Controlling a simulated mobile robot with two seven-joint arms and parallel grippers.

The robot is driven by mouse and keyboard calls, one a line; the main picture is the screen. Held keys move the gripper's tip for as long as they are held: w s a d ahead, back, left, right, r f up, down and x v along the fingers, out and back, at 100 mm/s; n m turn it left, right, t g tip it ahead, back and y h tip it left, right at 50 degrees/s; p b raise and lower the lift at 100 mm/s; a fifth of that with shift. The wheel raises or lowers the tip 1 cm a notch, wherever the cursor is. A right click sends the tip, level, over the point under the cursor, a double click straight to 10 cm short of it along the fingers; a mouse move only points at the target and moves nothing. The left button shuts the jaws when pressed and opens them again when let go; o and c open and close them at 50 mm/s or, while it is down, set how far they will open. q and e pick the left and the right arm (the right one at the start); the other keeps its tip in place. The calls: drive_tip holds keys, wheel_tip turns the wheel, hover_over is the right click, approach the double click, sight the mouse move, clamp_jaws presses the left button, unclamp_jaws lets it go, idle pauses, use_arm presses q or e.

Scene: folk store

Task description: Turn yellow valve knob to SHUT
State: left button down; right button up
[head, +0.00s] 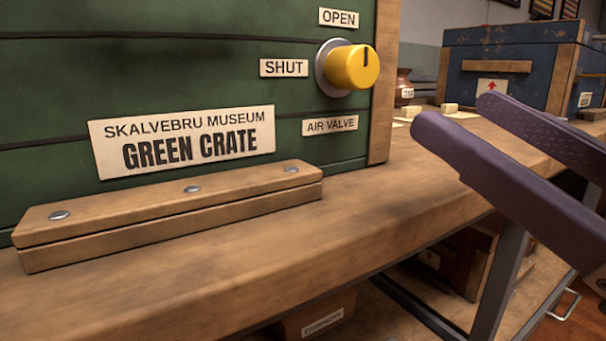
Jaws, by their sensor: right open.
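The yellow valve knob (352,67) sits on a grey round base on the front of the green crate (200,75). Its black mark points up, towards the OPEN label (339,18) above it. The SHUT label (284,67) is to the left of the knob. The AIR VALVE label (330,125) is below it. My right gripper (455,118) has two purple fingers, which are apart with nothing between them. It is to the right of and below the knob, in front of the bench, and does not touch the knob. My left gripper is not in view.
A wooden ledge (180,205) juts out below the crate's name plate (183,140). The wooden bench (240,275) runs across the front. A blue chest (510,65), a brown pot (402,84) and small pale blocks (449,108) stand behind to the right.

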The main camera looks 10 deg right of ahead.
sight(366, 71)
drive_tip(key=shift+y, duration=0.3)
drive_tip(key=x, duration=0.6)
drive_tip(key=p+x, duration=0.1)
drive_tip(key=x, duration=0.2)
drive_tip(key=shift+w+a+f, duration=0.25)
drive_tip(key=shift+w+a, duration=0.05)
drive_tip(key=shift+a, duration=0.1)
clamp_jaws()
